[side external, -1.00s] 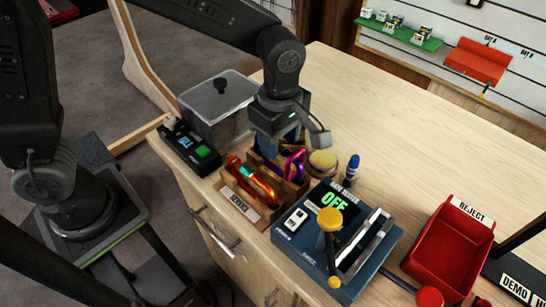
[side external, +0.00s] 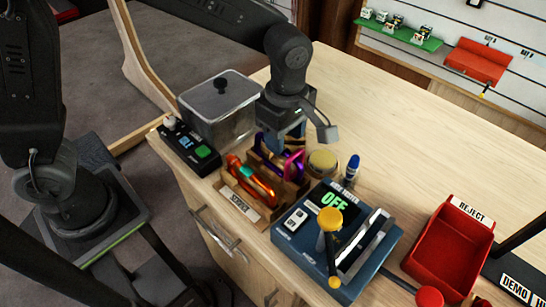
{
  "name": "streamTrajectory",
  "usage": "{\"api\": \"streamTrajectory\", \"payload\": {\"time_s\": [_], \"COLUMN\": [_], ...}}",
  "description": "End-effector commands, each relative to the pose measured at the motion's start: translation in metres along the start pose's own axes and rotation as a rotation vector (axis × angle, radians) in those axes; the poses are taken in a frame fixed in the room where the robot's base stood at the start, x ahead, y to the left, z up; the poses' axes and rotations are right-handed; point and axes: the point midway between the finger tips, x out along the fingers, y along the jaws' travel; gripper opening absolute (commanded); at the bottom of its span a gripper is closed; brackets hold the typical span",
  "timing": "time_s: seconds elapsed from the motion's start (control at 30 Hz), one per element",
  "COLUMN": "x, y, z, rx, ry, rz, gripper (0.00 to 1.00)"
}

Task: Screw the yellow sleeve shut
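The wooden rack (side external: 231,193) stands on the bench with carabiners upright in it. An orange carabiner with a teal sleeve (side external: 246,172) is in its front part. A carabiner with a pink sleeve (side external: 294,165) and purple parts is behind it. I cannot make out a yellow sleeve; my gripper and the carabiners hide part of the rack. My gripper (side external: 285,141) points down over the back of the rack, just behind the pink sleeve. Its fingertips are small and partly hidden, so I cannot tell whether they are open or hold anything.
A clear lidded box (side external: 220,105) and a black device with a green button (side external: 190,146) stand left. A round tan-topped pot (side external: 322,163) and a blue marker (side external: 351,169) are right of the rack. The blue gate tester (side external: 295,243) is in front, a red reject bin (side external: 452,249) right.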

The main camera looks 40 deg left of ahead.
Motion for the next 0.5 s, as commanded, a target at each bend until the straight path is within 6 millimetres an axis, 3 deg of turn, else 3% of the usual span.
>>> {"api": "streamTrajectory", "payload": {"time_s": [0.5], "x": [0.014], "y": [0.001], "z": [0.0], "rx": [-0.001], "ry": [0.0], "rz": [0.002], "gripper": [0.47]}}
